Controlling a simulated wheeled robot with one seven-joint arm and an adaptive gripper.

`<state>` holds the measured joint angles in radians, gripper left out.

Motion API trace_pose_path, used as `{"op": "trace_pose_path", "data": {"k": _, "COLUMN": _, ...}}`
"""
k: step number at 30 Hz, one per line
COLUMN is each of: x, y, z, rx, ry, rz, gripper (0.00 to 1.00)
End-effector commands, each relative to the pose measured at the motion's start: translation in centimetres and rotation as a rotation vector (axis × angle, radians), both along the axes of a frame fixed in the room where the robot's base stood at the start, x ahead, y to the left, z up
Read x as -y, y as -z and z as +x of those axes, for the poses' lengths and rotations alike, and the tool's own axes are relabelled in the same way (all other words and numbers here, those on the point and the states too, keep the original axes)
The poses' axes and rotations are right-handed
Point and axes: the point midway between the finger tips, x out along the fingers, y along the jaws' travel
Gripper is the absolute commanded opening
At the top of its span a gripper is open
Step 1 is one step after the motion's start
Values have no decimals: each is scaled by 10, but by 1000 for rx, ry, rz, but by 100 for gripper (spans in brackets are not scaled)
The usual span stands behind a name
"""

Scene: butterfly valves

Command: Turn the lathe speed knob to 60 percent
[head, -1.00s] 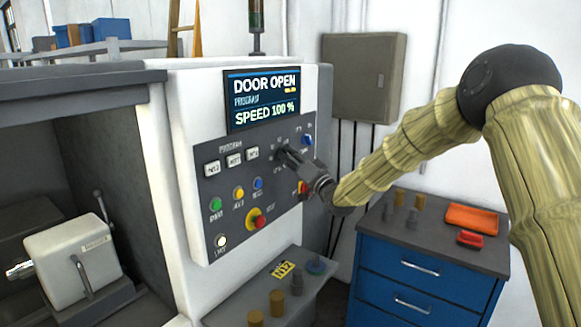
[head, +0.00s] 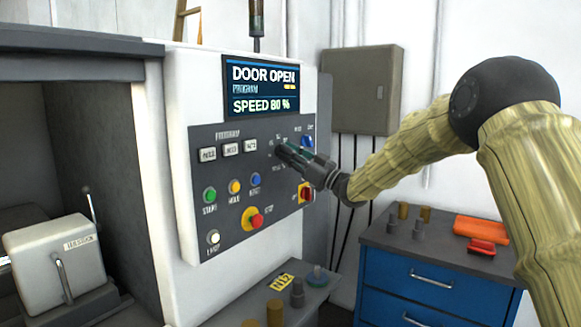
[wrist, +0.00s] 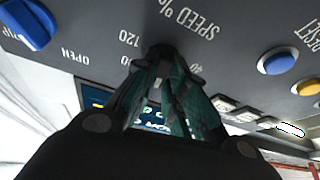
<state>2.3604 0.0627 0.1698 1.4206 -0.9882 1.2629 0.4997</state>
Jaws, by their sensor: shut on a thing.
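The lathe's screen (head: 262,82) reads "DOOR OPEN" and "SPEED 80 %". The dark speed knob (wrist: 160,50) sits on the grey control panel (head: 222,178), under the "SPEED %" lettering in the wrist view, with "120" on one side and "40" on the other. My gripper (head: 284,152) reaches the panel from the right in the head view. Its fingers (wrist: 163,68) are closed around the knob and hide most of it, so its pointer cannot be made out.
A blue knob (head: 307,141) and a red-and-yellow switch (head: 305,192) are close to my gripper. A red emergency button (head: 256,221) and several push buttons lie left. A blue drawer cabinet (head: 430,278) stands right; a small shelf with pegs is below the panel.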

Motion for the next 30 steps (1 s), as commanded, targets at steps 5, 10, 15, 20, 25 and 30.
{"op": "trace_pose_path", "data": {"k": 5, "x": 0, "y": 3, "z": 1, "rx": 142, "ry": 0, "rz": -101, "gripper": 0}}
{"op": "trace_pose_path", "data": {"k": 10, "x": 0, "y": 2, "z": 1, "rx": 268, "ry": 0, "rz": -192, "gripper": 0}}
{"op": "trace_pose_path", "data": {"k": 15, "x": 0, "y": 1, "z": 2, "rx": 380, "ry": 1, "rz": -273, "gripper": 0}}
{"op": "trace_pose_path", "data": {"k": 20, "x": 0, "y": 0, "z": 2, "rx": 464, "ry": 0, "rz": -335, "gripper": 0}}
{"op": "trace_pose_path", "data": {"k": 25, "x": 1, "y": -2, "z": 2, "rx": 526, "ry": 1, "rz": -379, "gripper": 0}}
{"op": "trace_pose_path", "data": {"k": 30, "x": 1, "y": -2, "z": 2, "rx": 560, "ry": 1, "rz": -405, "gripper": 0}}
